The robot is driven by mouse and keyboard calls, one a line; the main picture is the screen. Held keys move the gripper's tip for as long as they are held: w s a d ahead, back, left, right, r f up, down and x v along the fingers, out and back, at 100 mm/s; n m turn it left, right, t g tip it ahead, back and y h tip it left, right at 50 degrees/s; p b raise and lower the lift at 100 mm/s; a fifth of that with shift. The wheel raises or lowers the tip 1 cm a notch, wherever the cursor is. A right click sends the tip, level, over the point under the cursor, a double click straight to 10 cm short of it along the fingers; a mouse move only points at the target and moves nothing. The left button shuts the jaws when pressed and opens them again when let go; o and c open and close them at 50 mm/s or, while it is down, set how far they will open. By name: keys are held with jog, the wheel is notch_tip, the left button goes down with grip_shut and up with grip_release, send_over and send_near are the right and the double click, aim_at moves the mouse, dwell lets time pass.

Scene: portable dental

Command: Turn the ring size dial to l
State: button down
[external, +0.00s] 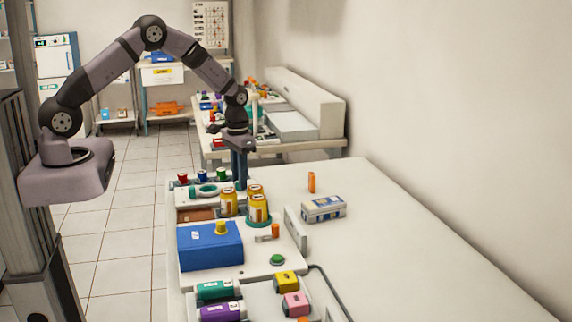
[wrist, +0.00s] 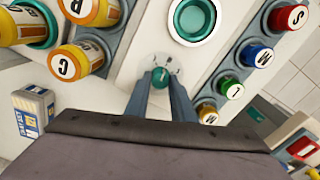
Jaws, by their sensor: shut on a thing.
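The ring size dial (wrist: 160,78) is a small teal knob on a pale panel in the wrist view. Small dark marks surround it, too small to read, and I cannot tell which one it points to. My gripper (wrist: 160,86) has its two blue-grey fingers on either side of the knob, shut on it. In the external view my gripper (external: 240,180) points straight down at the far end of the station, and its fingers hide the dial there.
Coloured lettered caps stand right of the dial: red (wrist: 288,17), blue (wrist: 257,55), green (wrist: 230,90) and amber (wrist: 208,113). Yellow jars (wrist: 72,62) stand close on the left. The right table is mostly clear.

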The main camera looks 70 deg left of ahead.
jog(key=n, duration=0.6)
jog(key=shift+a+n, duration=0.1)
jog(key=shift+n, duration=0.2)
dwell(0.5)
jog(key=c, duration=1.5)
grip_release()
jog(key=shift+b, duration=0.3)
jog(key=shift+r+b, duration=0.95)
jog(key=shift+r, duration=2.75)
